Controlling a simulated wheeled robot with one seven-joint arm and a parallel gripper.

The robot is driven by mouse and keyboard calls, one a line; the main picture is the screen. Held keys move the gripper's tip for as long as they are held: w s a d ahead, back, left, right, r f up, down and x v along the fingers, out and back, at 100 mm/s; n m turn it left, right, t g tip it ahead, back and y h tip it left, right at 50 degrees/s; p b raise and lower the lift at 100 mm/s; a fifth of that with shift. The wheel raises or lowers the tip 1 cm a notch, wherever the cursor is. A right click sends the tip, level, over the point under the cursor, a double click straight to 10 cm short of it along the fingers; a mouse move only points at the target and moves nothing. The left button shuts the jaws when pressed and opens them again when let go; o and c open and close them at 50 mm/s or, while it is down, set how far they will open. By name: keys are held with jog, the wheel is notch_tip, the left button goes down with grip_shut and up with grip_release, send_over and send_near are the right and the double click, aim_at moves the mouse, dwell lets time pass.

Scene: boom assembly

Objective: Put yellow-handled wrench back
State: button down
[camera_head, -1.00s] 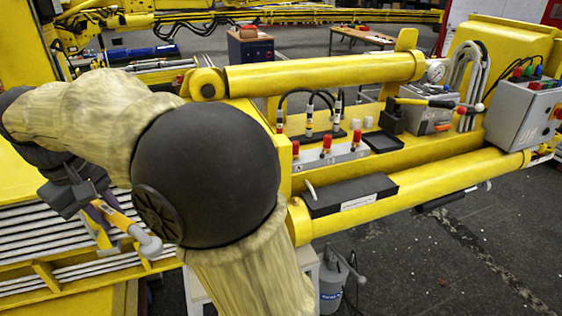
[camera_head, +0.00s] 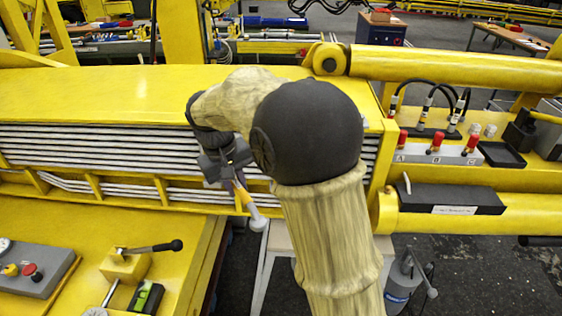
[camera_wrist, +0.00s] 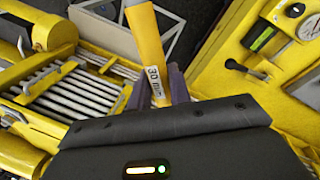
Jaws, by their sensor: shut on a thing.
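The yellow-handled wrench (camera_head: 241,197) is held by my gripper (camera_head: 233,180) in the head view. It hangs down at a slant, its grey metal end lowest, in front of the yellow boom's stacked pipes. In the wrist view, my gripper (camera_wrist: 170,92) is shut on the wrench's yellow handle (camera_wrist: 146,42), which bears a "30 mm" label. An empty place for the wrench cannot be made out.
A yellow bench (camera_head: 120,225) at lower left carries a control box (camera_head: 32,270), a black-handled lever (camera_head: 150,248) and a level (camera_head: 147,297). A light table (camera_head: 279,236) stands behind my arm. A grey canister (camera_head: 402,285) stands on the floor at right.

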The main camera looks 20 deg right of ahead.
jog(key=d+f+m+b, duration=0.1)
jog(key=d+f+b, duration=0.2)
jog(key=f, duration=1.4)
jog(key=s+d+f+m+b, duration=0.1)
jog(key=d+f+b, duration=0.3)
jog(key=f, duration=1.4)
jog(key=s+d+f+m+b, duration=0.1)
jog(key=d+f+b, duration=0.2)
jog(key=f+b, duration=0.7)
notch_tip(320, 180, down, 8)
jog(key=shift+s+d+f+g, duration=0.15)
jog(key=shift+d+f+g, duration=0.05)
jog(key=shift+g, duration=0.1)
